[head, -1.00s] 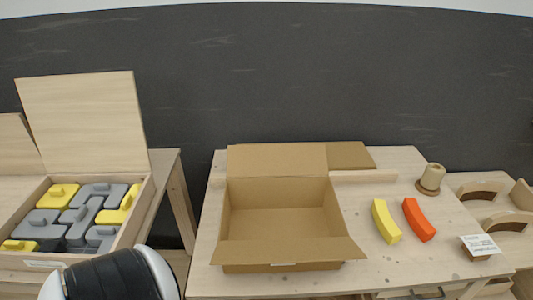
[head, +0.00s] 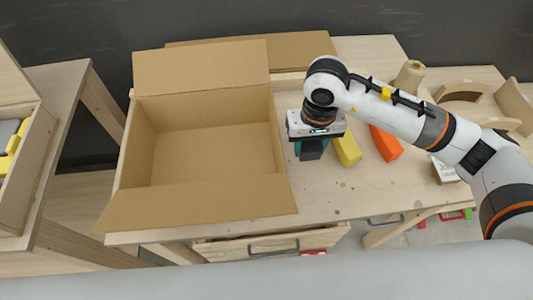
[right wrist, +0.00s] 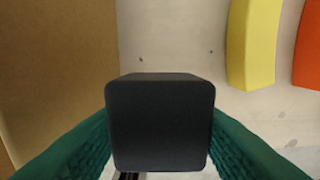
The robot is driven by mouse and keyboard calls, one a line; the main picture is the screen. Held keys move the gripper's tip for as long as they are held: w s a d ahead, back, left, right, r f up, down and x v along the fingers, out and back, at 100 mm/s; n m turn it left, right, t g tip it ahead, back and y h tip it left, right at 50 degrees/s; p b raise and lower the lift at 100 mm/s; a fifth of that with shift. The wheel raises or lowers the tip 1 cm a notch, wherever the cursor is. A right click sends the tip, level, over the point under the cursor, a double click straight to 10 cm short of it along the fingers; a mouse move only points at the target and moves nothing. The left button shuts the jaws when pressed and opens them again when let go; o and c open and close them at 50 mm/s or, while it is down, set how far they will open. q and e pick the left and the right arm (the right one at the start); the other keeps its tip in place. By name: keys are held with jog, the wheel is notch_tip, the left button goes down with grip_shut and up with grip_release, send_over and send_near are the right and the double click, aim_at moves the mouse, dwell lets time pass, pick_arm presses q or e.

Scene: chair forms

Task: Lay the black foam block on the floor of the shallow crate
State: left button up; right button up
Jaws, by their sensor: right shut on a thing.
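My right gripper (head: 311,148) is shut on the black foam block (head: 312,152), just right of the open cardboard box (head: 205,205) in the head view. In the right wrist view the block (right wrist: 160,125) sits between the two teal fingers, its flat dark face filling the middle. The cardboard box is empty, with its flaps folded out and its brown floor bare. Its edge (right wrist: 70,70) shows at the left in the right wrist view. I cannot tell whether the block touches the table. My left gripper is not in view.
A yellow curved piece (head: 346,150) lies close right of the gripper, with an orange one (head: 386,143) beyond it. A wooden spool (head: 409,75) and wooden arches (head: 465,92) stand farther right. The wooden table (head: 330,195) is clear in front.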

jog(key=shift+s+a, duration=0.1)
jog(key=shift+a, duration=0.05)
jog(key=p, duration=0.2)
send_over(302, 175)
notch_tip(302, 175, down, 5)
jog(key=shift+s+f, duration=0.1)
jog(key=shift+f, duration=0.3)
notch_tip(302, 175, down, 4)
jog(key=shift+r, duration=0.2)
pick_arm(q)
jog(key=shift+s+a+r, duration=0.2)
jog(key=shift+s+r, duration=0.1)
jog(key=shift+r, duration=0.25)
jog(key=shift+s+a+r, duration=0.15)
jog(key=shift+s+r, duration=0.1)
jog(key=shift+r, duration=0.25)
pick_arm(e)
jog(key=shift+f, duration=0.1)
jog(key=shift+f, duration=0.1)
jog(key=o, duration=0.9)
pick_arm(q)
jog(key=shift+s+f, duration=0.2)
pick_arm(e)
jog(key=shift+o, duration=0.2)
